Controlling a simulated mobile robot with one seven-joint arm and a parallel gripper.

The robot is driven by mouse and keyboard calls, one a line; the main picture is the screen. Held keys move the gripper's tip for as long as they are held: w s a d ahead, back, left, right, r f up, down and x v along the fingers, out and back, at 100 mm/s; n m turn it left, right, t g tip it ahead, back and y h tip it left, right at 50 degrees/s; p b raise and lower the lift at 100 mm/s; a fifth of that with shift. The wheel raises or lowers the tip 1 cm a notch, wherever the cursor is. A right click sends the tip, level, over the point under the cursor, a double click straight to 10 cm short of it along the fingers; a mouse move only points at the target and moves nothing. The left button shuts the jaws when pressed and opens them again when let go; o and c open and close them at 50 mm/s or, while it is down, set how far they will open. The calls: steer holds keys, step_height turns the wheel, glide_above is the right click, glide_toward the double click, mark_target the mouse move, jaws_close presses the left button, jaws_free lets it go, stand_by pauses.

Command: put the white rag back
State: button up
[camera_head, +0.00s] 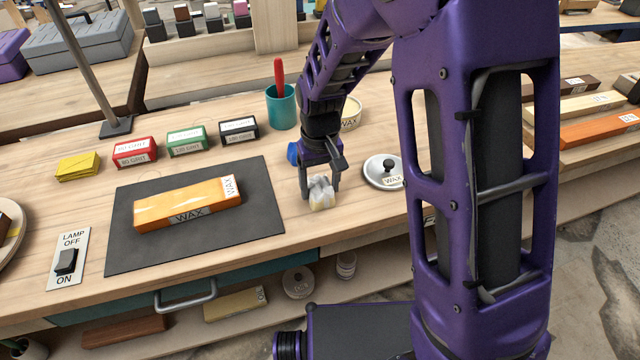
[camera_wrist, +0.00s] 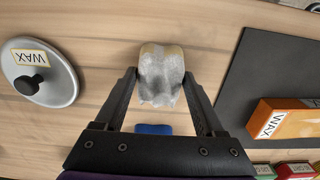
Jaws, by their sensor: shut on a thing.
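The white rag (camera_head: 320,192) is a small crumpled greyish-white bundle with a yellowish edge. My gripper (camera_head: 319,184) points down and is shut on it, low over the wooden bench, between the dark mat and the round lid. In the wrist view the rag (camera_wrist: 161,75) sits between the two fingertips of my gripper (camera_wrist: 163,82). I cannot tell whether the rag touches the bench top.
A grey lid (camera_head: 384,172) marked WAX lies right of the rag; a WAX tin (camera_head: 350,114) stands behind my gripper. An orange WAX block (camera_head: 188,203) rests on the dark mat (camera_head: 262,215). A teal cup (camera_head: 281,108) and several grit boxes (camera_head: 187,141) stand behind.

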mark_target(320, 183)
steer(key=o, duration=1.2)
steer(key=shift+c, duration=0.2)
step_height(320, 183, up, 12)
steer(key=p, duration=0.2)
steer(key=shift+r, duration=0.15)
